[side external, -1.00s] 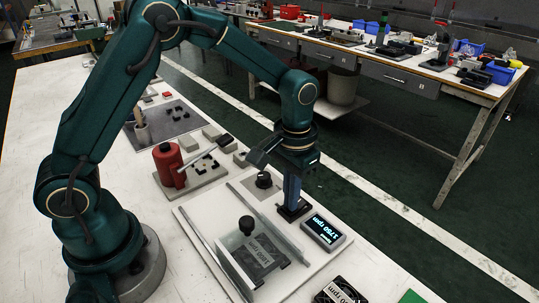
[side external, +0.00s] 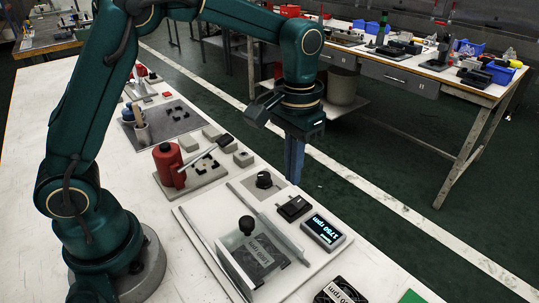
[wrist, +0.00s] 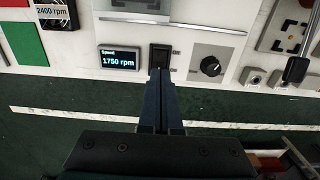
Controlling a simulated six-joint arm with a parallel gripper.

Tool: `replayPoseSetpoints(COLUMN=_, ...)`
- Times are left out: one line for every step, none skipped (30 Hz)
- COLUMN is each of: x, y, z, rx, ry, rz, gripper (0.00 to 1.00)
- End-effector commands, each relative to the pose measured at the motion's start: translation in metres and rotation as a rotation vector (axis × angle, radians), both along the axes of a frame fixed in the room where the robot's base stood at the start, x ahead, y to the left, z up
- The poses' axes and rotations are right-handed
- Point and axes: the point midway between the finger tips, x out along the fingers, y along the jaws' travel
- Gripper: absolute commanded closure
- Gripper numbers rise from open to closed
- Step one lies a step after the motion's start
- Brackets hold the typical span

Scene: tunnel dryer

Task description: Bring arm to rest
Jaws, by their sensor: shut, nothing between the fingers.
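My gripper (side external: 294,178) is shut and empty, its blue fingers pointing down above the far edge of the white bench. It also shows in the wrist view (wrist: 161,78), its tips overlapping the lower part of a black rocker switch (wrist: 161,58). In the side view the switch (side external: 293,207) is uncovered, below and apart from the fingers. Beside it a speed display (side external: 323,232) reads 1750 rpm. A black dial (side external: 264,180) on a grey plate sits on the other side of the switch.
A clear sliding cover with a black knob (side external: 246,224) lies on the white panel (side external: 199,213). A red cylinder (side external: 168,165) stands on a grey base near my arm. A fan (side external: 338,291) and a green square (side external: 411,297) are at the front. Floor lies beyond the bench edge.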

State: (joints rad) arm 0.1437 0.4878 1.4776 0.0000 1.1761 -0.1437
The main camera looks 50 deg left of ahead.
Motion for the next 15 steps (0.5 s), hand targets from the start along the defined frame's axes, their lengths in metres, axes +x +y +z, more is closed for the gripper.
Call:
replayPoseSetpoints(x=0.0, y=0.0, z=0.001, rx=0.0, ry=0.0, rz=0.0, gripper=1.0)
replayPoseSetpoints(x=0.0, y=0.0, z=0.001, rx=0.0, ry=0.0, rz=0.0, gripper=1.0)
replayPoseSetpoints(x=0.0, y=0.0, z=0.001, rx=0.0, ry=0.0, rz=0.0, gripper=1.0)
replayPoseSetpoints(x=0.0, y=0.0, z=0.001, rx=0.0, ry=0.0, rz=0.0, gripper=1.0)
replayPoseSetpoints(x=0.0, y=0.0, z=0.0, rx=0.0, ry=0.0, rz=0.0, gripper=1.0)
replayPoseSetpoints(x=0.0, y=0.0, z=0.0, rx=0.0, ry=0.0, rz=0.0, gripper=1.0)
replayPoseSetpoints(x=0.0, y=0.0, z=0.0, rx=0.0, ry=0.0, rz=0.0, gripper=1.0)
replayPoseSetpoints(x=0.0, y=0.001, z=0.001, rx=0.0, ry=-0.002, rz=0.002, gripper=1.0)
replayPoseSetpoints(x=0.001, y=0.001, z=0.003, rx=-0.001, ry=-0.009, rz=0.004, gripper=1.0)
replayPoseSetpoints(x=0.002, y=0.002, z=0.007, rx=-0.003, ry=-0.02, rz=0.006, gripper=1.0)
replayPoseSetpoints(x=0.003, y=0.002, z=0.011, rx=-0.005, ry=-0.034, rz=0.008, gripper=1.0)
replayPoseSetpoints(x=0.004, y=0.003, z=0.019, rx=-0.008, ry=-0.057, rz=0.012, gripper=1.0)
replayPoseSetpoints(x=0.003, y=0.005, z=0.026, rx=-0.01, ry=-0.074, rz=0.016, gripper=1.0)
replayPoseSetpoints(x=0.001, y=0.006, z=0.033, rx=-0.012, ry=-0.09, rz=0.02, gripper=1.0)
replayPoseSetpoints(x=-0.003, y=0.009, z=0.042, rx=-0.015, ry=-0.115, rz=0.027, gripper=1.0)
